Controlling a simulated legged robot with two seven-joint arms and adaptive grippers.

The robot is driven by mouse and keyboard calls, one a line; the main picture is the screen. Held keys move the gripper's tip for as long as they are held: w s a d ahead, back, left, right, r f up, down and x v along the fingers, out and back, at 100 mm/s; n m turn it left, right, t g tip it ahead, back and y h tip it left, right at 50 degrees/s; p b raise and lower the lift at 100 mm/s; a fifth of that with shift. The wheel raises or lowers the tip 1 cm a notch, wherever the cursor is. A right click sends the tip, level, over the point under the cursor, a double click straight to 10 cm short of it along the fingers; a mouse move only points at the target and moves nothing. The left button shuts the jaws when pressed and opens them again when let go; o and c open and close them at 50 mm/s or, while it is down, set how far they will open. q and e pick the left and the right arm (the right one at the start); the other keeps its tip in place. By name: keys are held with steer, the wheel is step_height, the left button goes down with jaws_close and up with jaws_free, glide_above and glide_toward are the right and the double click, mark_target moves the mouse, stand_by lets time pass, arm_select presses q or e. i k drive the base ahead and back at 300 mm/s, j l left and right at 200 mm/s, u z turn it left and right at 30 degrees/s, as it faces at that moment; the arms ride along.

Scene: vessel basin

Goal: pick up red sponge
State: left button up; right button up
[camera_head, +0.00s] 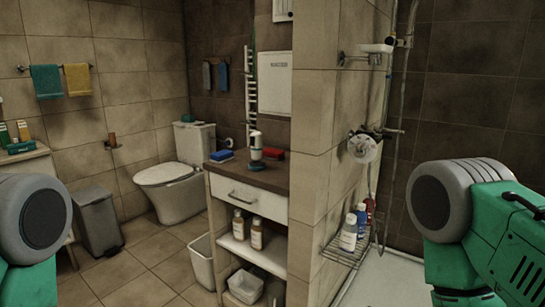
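A red sponge (274,153) lies on the brown top of a narrow cabinet (248,177) near the middle of the view. It is at the back right of the top, close to the tiled wall. A white bottle (256,146) stands just left of it, and a blue sponge (221,155) lies further left. Green and grey parts of my arms show at the lower left and lower right edges, well apart from the cabinet. Neither of my grippers is in view.
A tiled partition wall (314,140) stands right of the cabinet. Beyond it, a wire rack (343,255) holds bottles. A toilet (173,182) and a grey bin (97,220) stand at the left. A white bin (201,262) stands beside the cabinet. Floor at the lower left is clear.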

mark_target(275, 154)
steer(key=z, duration=0.2)
steer(key=i+j+z, duration=0.2)
steer(key=z, duration=0.25)
steer(key=i+j+z, duration=0.25)
steer(key=z, duration=0.25)
steer(key=i+j+z, duration=0.15)
steer(key=j+z, duration=0.15)
steer(key=z, duration=0.15)
